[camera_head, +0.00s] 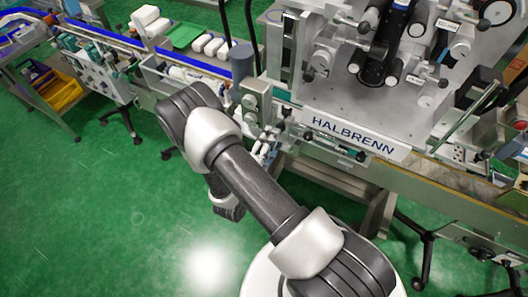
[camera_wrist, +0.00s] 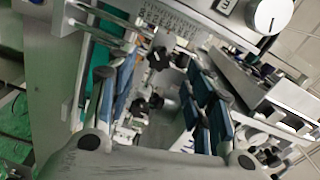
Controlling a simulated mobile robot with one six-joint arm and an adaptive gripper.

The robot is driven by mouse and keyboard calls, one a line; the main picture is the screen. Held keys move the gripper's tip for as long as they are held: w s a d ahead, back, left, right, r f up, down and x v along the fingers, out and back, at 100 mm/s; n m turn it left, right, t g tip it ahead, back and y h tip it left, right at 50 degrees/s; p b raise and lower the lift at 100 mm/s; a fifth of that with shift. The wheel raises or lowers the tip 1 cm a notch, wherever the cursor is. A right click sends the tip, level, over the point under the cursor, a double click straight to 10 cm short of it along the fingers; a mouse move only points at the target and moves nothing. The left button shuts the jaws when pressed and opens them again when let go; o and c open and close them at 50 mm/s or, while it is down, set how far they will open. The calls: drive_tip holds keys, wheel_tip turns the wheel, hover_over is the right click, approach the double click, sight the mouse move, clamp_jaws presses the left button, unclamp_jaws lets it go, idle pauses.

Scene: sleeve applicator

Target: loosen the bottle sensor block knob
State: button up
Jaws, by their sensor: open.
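In the wrist view my gripper (camera_wrist: 157,84) is open, with one blue-padded finger on each side and a wide gap between them. A black lobed knob (camera_wrist: 158,56) shows in the gap, near the fingertips and beyond them. Smaller dark knobs (camera_wrist: 148,103) show lower in the gap, in front of pale metal parts. I cannot tell for certain which of these is the bottle sensor block knob. No finger clearly touches a knob. In the head view my arm reaches the left end of the HALBRENN machine (camera_head: 345,132), and its end is too small and covered to read.
In the wrist view a panel with a white round dial (camera_wrist: 271,15) is close at the upper right, and metal rods (camera_wrist: 100,22) lie at the upper left. In the head view a blue conveyor (camera_head: 100,36) runs at the left. The green floor (camera_head: 110,200) is clear at lower left.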

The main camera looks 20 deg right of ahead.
drive_tip(key=v, duration=0.6)
drive_tip(key=shift+s+a, duration=0.25)
drive_tip(key=shift+a, duration=0.05)
